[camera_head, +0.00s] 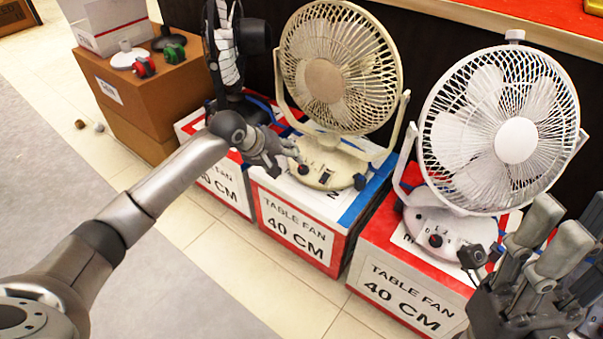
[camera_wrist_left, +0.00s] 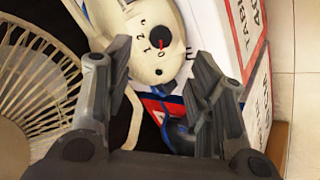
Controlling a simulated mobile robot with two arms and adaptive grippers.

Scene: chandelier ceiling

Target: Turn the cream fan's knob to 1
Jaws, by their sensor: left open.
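The cream fan (camera_head: 340,70) stands on a box in the middle of the row, with its control base (camera_head: 325,176) facing me. Its dark knob with a red pointer (camera_head: 303,168) shows just beyond my left gripper (camera_head: 287,160). In the left wrist view the knob (camera_wrist_left: 154,37) sits on the cream dial, with the red pointer beside the 0 and the 1, 2 arcing to its left. My left gripper (camera_wrist_left: 160,66) is open there, its fingers on either side of the knob in the picture, holding nothing. My right gripper (camera_head: 552,235) is at the lower right, apart from the cream fan.
A white fan (camera_head: 515,140) with its own knob stands on the right box, near my right gripper. A black fan (camera_head: 225,50) stands to the left. A brown box (camera_head: 135,95) carries small red and green items.

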